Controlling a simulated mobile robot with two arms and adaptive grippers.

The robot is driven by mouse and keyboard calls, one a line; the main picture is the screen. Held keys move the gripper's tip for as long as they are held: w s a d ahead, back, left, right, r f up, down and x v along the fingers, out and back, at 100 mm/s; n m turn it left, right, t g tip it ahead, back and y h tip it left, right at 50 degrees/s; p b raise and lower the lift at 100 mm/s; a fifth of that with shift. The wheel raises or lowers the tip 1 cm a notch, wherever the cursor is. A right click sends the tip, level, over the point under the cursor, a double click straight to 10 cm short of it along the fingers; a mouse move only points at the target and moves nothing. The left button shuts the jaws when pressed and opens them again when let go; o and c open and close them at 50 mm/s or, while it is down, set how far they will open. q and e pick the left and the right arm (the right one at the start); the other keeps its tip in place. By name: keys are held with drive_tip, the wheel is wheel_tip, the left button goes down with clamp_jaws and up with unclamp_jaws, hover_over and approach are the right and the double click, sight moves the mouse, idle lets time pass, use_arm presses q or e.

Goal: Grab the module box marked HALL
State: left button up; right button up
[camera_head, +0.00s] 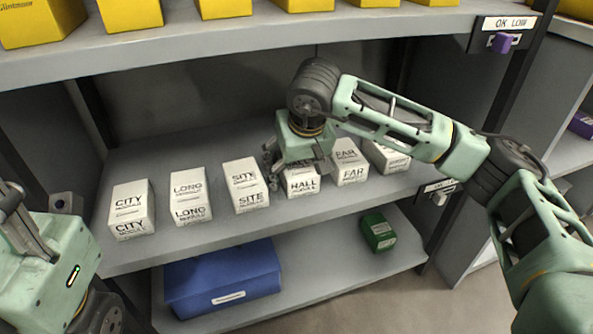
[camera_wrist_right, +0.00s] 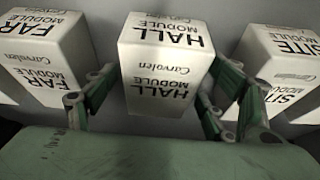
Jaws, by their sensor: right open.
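The white HALL module box (camera_head: 301,181) stands in the row on the middle shelf, partly hidden behind my right gripper in the head view. In the right wrist view the HALL box (camera_wrist_right: 163,65) is upside down in the picture, between the two open fingers of my right gripper (camera_wrist_right: 155,103). A gap shows between each finger and the box. In the head view my right gripper (camera_head: 292,165) is over and in front of the box. My left gripper (camera_head: 22,215) is at the far left, away from the shelf boxes; its fingertips are not clear.
The FAR box (camera_head: 349,162) and the SITE box (camera_head: 244,186) flank HALL closely. LONG (camera_head: 190,196) and CITY (camera_head: 131,209) boxes stand further left. The upper shelf (camera_head: 250,35) overhangs the row. A blue box (camera_head: 222,278) and a green box (camera_head: 378,231) lie below.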

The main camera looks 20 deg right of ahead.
drive_tip(key=shift+c, duration=0.6)
drive_tip(key=c, duration=1.2)
drive_tip(key=shift+o, duration=0.2)
drive_tip(key=shift+r, duration=0.1)
